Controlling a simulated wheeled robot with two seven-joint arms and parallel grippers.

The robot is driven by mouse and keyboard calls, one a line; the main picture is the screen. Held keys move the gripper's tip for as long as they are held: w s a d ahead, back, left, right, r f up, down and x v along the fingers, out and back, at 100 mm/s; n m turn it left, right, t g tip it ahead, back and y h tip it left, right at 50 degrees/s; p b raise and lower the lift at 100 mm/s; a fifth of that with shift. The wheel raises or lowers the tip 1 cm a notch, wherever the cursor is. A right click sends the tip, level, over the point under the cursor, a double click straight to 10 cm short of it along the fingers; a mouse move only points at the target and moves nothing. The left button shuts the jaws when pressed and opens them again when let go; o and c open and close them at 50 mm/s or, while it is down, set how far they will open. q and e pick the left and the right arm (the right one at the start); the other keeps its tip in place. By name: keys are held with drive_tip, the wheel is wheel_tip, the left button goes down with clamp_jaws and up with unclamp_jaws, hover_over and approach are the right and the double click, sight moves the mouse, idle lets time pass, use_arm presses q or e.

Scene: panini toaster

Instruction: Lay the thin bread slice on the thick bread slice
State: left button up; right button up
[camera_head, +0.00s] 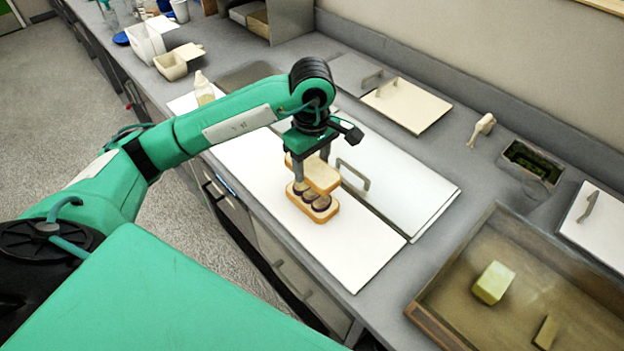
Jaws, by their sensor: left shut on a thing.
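The thick bread slice (328,217) lies on a white board, with several dark round slices (310,196) on top of it. The thin bread slice (322,175) is above it and set back a little, leaving the near part of the topping uncovered. My left gripper (312,172) points down and is shut on the thin bread slice. I cannot tell whether the thin slice touches the topping. My right gripper is not in view.
The white board (365,260) is clear around the bread. A white lid with a handle (400,185) lies beside it. A tray (540,290) with a yellow block (493,283) stands at the right. A bottle (203,88) stands behind my left arm.

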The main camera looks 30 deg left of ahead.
sight(312, 192)
use_arm(q)
wheel_tip(312, 192, down, 3)
drive_tip(key=shift+r, duration=0.1)
drive_tip(key=shift+f+p, duration=0.65)
drive_tip(key=shift+f, duration=1.4)
drive_tip(key=shift+f, duration=0.1)
drive_tip(key=o, duration=1)
